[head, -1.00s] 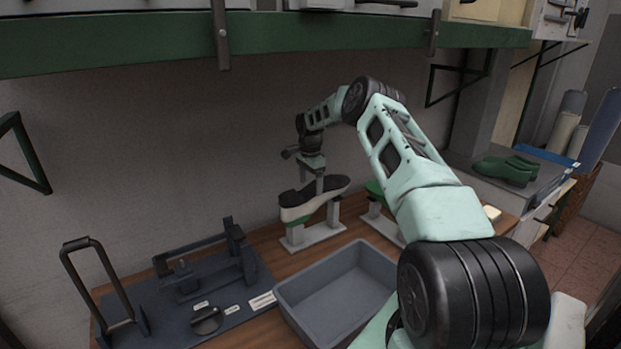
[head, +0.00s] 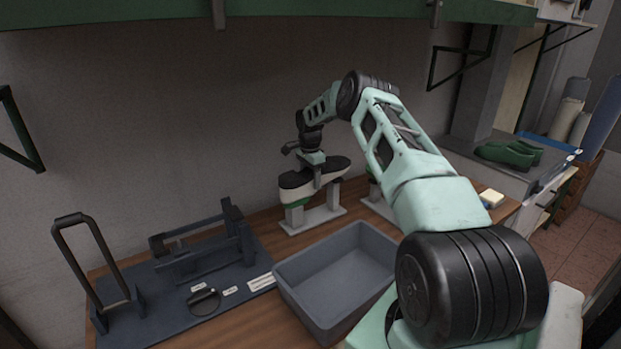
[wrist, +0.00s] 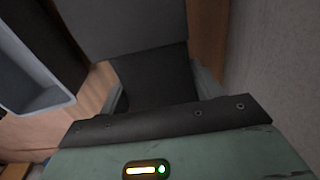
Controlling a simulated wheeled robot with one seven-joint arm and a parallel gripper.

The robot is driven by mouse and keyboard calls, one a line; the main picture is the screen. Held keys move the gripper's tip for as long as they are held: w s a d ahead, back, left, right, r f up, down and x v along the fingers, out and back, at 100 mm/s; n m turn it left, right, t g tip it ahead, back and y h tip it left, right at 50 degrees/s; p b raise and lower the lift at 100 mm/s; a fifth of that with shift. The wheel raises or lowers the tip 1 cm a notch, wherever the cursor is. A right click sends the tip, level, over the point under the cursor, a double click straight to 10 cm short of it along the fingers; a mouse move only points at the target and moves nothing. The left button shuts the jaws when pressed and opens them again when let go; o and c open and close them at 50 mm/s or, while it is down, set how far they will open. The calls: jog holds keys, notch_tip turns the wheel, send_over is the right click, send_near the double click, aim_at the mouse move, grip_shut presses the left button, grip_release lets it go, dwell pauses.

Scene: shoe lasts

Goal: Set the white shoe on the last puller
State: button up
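The white shoe (head: 293,196) sits sole-up on a light grey stand (head: 312,220) at the back of the bench, its black sole on top and some green at its lower edge. My gripper (head: 318,180) is down at the middle of the shoe from above. In the wrist view my gripper's fingers (wrist: 160,93) are apart on either side of the dark sole (wrist: 152,75); firm contact is not visible. The last puller (head: 205,250) appears to be the dark blue-grey frame on a plate at the left, with a tall looped handle (head: 95,265).
A grey open bin (head: 335,275) stands in front of the shoe stand, empty as far as I see. A second stand (head: 378,208) is partly hidden behind my arm. Green shoes (head: 508,153) lie on the right counter. A green shelf edge (head: 120,14) hangs above.

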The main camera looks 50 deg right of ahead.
jog(key=c, duration=0.5)
jog(key=shift+c, duration=0.2)
jog(key=shift+r+p, duration=2.65)
jog(key=shift+r, duration=3.15)
jog(key=shift+w+r+g+p, duration=0.1)
jog(key=shift+g+p, duration=0.2)
jog(key=shift+p, duration=0.35)
